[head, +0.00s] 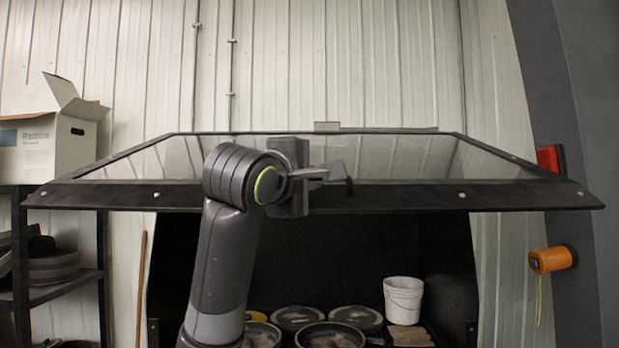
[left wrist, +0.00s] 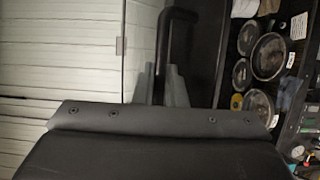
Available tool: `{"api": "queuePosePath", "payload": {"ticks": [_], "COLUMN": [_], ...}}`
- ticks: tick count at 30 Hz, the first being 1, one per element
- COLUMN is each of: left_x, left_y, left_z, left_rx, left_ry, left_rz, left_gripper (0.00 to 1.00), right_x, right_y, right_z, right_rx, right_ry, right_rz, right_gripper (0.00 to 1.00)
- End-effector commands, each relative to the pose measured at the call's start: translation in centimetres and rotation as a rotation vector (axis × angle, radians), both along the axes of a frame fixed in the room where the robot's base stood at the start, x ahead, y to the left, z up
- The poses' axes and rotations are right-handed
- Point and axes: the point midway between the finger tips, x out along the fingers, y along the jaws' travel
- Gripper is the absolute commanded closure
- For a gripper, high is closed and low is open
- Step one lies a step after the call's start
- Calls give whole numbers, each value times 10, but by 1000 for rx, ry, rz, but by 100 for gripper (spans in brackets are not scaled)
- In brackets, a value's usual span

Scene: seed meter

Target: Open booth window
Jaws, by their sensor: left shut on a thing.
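The booth window (head: 400,196) is a glass pane in a black frame. It is swung up and outward, nearly level, above the dark booth opening. My left gripper (head: 335,172) is at the middle of the window's front frame bar in the head view. It is shut on the dark window handle (head: 349,188), most of which the gripper hides. In the left wrist view the curved black handle (left wrist: 164,45) runs down between my two grey fingers. My right gripper is in neither view.
Inside the booth are several round lidded containers (head: 298,317) and a white bucket (head: 403,300). A shelf with a cardboard box (head: 75,140) stands at the left. An orange cylinder (head: 550,260) and a red item (head: 548,158) are on the right.

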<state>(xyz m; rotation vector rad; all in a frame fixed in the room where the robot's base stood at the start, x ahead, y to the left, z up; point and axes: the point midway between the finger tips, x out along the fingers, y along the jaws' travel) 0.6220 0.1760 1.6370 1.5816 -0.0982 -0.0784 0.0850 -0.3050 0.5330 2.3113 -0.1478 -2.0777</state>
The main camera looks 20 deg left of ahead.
Motion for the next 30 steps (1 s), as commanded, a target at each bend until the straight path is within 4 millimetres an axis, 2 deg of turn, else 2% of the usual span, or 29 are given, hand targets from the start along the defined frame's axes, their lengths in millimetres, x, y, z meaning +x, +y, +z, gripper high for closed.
{"api": "queuePosePath", "payload": {"ticks": [6,7,9,19,23,30], "left_x": [0,0,0,-6,-25,-84], "left_y": [0,0,0,1,3,10], "left_z": [0,0,0,-1,-3,-5], "left_rx": [0,0,0,0,0,1], "left_ry": [2,2,1,-2,-5,-9], "left_rz": [1,1,1,1,1,2], "left_gripper": [100,88,81,81,81,81], "right_x": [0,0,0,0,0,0], "right_y": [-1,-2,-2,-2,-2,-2], "right_z": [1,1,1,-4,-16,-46], "right_rx": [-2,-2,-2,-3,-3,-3], "right_ry": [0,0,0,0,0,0], "right_rz": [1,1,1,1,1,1], "right_gripper": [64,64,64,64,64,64]}}
